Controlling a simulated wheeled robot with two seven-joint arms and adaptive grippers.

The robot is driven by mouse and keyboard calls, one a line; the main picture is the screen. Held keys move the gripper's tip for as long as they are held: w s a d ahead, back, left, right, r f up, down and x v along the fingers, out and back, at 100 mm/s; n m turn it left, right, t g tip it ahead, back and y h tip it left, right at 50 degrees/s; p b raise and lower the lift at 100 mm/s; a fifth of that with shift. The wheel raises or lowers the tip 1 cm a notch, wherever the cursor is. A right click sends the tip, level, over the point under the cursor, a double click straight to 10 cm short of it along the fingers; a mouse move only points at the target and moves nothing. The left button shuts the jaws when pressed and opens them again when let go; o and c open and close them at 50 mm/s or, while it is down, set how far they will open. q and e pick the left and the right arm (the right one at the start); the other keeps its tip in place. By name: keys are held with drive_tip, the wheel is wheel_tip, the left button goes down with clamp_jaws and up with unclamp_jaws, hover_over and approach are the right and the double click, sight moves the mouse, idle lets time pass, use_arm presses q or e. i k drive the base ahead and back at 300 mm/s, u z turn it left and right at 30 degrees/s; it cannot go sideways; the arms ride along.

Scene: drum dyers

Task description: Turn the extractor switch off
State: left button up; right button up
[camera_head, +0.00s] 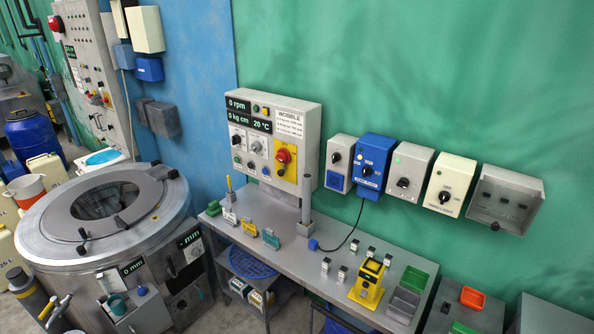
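Several switch boxes hang in a row on the green wall at right. An open-fronted grey box (507,199) hangs at the right end. Neither of my grippers shows in this view.
A grey bench (333,262) stands below the boxes. It carries a control panel (273,139), a yellow device (368,284) and small bins (405,302). A large round steel drum machine (105,215) stands at left. The wall before the boxes is clear.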

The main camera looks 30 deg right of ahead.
sight(283, 156)
drive_tip(key=z, duration=1.4)
drive_tip(key=k, duration=0.1)
drive_tip(key=u, duration=2.4)
drive_tip(key=i, duration=1.4)
drive_tip(key=z, duration=0.4)
drive_tip(key=i, duration=0.8)
drive_tip(key=z, duration=0.7)
